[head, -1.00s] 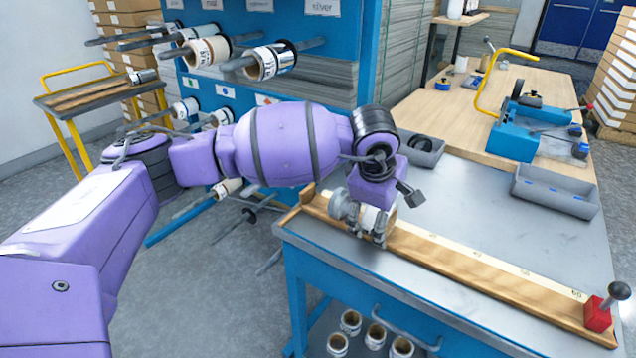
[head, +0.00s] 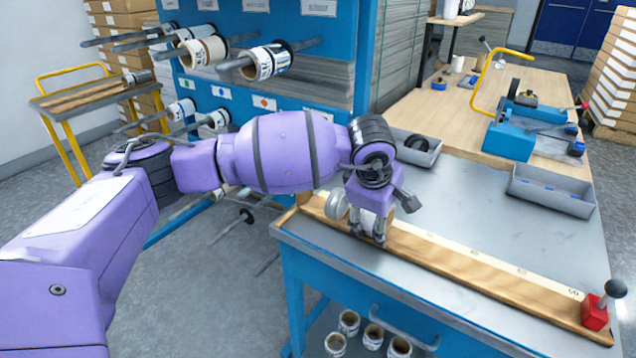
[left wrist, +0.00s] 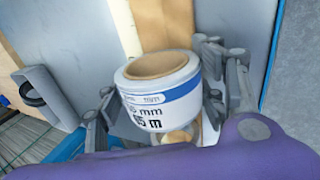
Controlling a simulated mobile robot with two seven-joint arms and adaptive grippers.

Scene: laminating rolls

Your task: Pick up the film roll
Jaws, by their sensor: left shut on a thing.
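A film roll (left wrist: 160,92), white with a blue band, printed metre figures and a brown core end, shows in the left wrist view. It sits between the two fingers of my left gripper (left wrist: 165,98), which is shut on it. In the head view my left gripper (head: 368,238) points down over the left end of the wooden measuring board (head: 480,270) on the bench. It hides most of the roll there. I cannot tell whether the roll touches the board. A grey disc (head: 338,204) shows just left of the gripper. My right gripper is not in view.
The measuring board ends at a red block with a knob (head: 600,305). Grey trays (head: 550,192) stand on the bench behind. A blue rack (head: 290,35) with rolls on pegs stands at the back left. Several rolls (head: 372,337) stand below the bench top. The bench middle is clear.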

